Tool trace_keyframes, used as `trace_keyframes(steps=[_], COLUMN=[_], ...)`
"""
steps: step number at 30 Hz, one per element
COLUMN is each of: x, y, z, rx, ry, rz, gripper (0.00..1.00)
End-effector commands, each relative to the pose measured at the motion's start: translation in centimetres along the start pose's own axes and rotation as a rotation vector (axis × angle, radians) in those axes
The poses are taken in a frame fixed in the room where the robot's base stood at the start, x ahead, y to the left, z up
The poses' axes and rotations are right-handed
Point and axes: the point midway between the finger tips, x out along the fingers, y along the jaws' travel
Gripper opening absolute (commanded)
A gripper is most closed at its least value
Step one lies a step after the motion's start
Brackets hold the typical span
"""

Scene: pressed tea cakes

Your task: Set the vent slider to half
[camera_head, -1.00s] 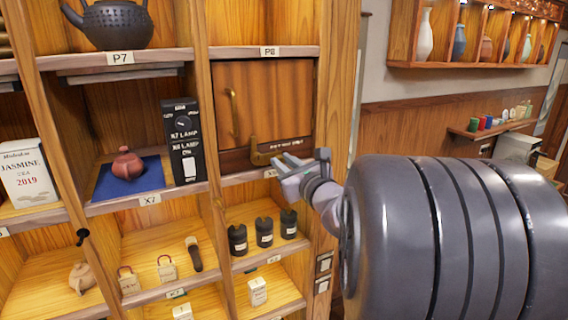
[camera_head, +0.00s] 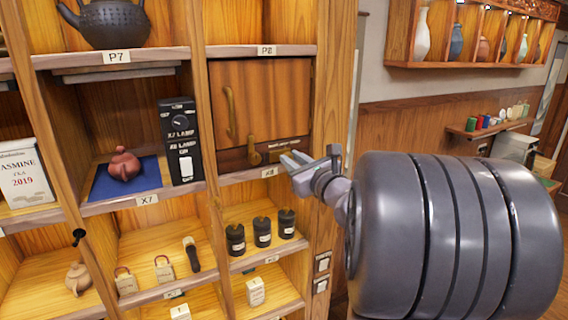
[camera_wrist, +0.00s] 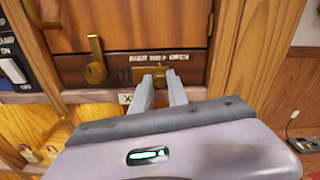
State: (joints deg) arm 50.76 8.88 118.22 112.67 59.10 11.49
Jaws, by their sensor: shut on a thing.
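The vent slider (camera_wrist: 147,73) is a small brass piece on the dark strip under the wooden cabinet door (camera_head: 262,98). A label (camera_wrist: 159,58) above it appears to read shut, half and open; the lettering is small and blurred. My gripper (camera_wrist: 160,82) is shut on the slider, its two grey fingertips at the slider's lower front. The fingers partly hide it, so its exact setting against the marks is unclear. In the head view my gripper (camera_head: 288,163) is at the lower right of the door.
A brass lever (camera_wrist: 95,68) is just left of the slider. A brass door handle (camera_head: 231,112) is above it. The black lamp switch box (camera_head: 181,140) and a red teapot (camera_head: 124,164) are to the left. Several dark canisters (camera_head: 262,232) stand on the shelf below.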

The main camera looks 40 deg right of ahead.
Motion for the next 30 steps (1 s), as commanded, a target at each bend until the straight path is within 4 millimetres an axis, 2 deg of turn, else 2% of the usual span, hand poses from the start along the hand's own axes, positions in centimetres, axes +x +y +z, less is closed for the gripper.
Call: trace_keyframes(steps=[6,7,9,10,20,23,26,30], x=[0.0,0.0,0.0,0.0,-0.3,-1.7,-4.4,-9.3], y=[0.0,0.0,0.0,0.0,0.0,0.0,-0.1,-0.1], z=[0.1,0.1,0.1,0.1,0.0,-0.1,-0.2,-0.2], rx=[0.001,0.001,0.001,0.001,0.0,-0.001,-0.002,-0.002], ry=[-0.002,-0.002,-0.001,-0.001,-0.001,-0.002,-0.002,-0.001], rz=[0.0,0.0,0.001,0.001,0.0,-0.001,-0.004,-0.006], gripper=[0.0,0.25,0.39,0.41,0.41,0.41,0.41,0.41])
